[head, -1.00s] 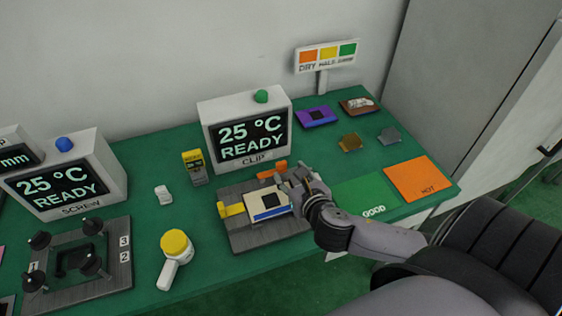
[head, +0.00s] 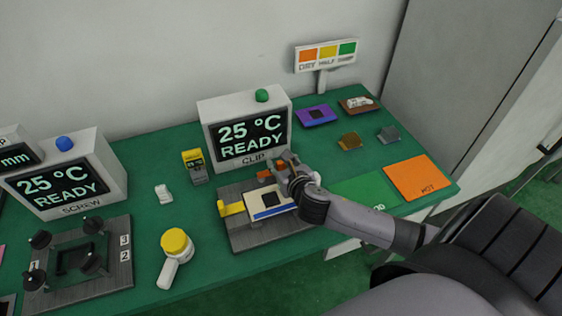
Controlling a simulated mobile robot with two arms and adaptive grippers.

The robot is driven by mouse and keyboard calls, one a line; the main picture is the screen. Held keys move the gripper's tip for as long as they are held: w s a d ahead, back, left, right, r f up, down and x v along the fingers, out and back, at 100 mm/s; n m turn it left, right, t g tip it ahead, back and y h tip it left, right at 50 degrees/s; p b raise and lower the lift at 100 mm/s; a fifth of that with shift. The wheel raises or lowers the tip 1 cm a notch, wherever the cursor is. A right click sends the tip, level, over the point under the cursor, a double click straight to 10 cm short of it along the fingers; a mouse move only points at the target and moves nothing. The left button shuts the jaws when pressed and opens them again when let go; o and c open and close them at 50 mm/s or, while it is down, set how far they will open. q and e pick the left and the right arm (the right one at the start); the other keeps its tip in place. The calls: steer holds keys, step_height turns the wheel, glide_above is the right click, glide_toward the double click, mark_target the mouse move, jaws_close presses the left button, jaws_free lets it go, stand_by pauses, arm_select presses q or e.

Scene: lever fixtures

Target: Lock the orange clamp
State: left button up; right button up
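The orange clamp (head: 265,175) is at the back edge of the grey clip fixture, below the CLIP display. A white and blue board with a dark square (head: 268,203) lies on the grey fixture plate (head: 240,244). A yellow clamp (head: 231,208) is at the plate's left side. My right gripper (head: 280,172) is at the orange clamp's right end and hides part of it. Its fingers are small and overlap the clamp, so I cannot tell whether they are open or shut, or touching it. My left gripper is not in view.
The CLIP display (head: 249,137) reads 25 °C READY and stands close behind the fixture. A yellow-topped white tool (head: 175,247) lies to the left. The green GOOD mat (head: 362,190) and orange HOT mat (head: 417,178) are at right. The screw fixture (head: 118,225) is at far left.

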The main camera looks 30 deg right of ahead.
jaws_close()
stand_by(0.5)
steer(key=m+h+p, duration=0.1)
steer(key=p, duration=0.1)
steer(key=s+m+h+p, duration=0.1)
steer(key=shift+a+r+m+g+h, duration=0.3)
steer(key=shift+a+g, duration=0.05)
steer(key=shift+g, duration=0.05)
steer(key=shift+s+a+f+m+g+h+p, duration=0.2)
steer(key=shift+s+m+g+h+p, duration=0.35)
steer(key=shift+m+h+p, duration=0.4)
steer(key=shift+o, duration=1.4)
jaws_free()
steer(key=shift+f, duration=0.1)
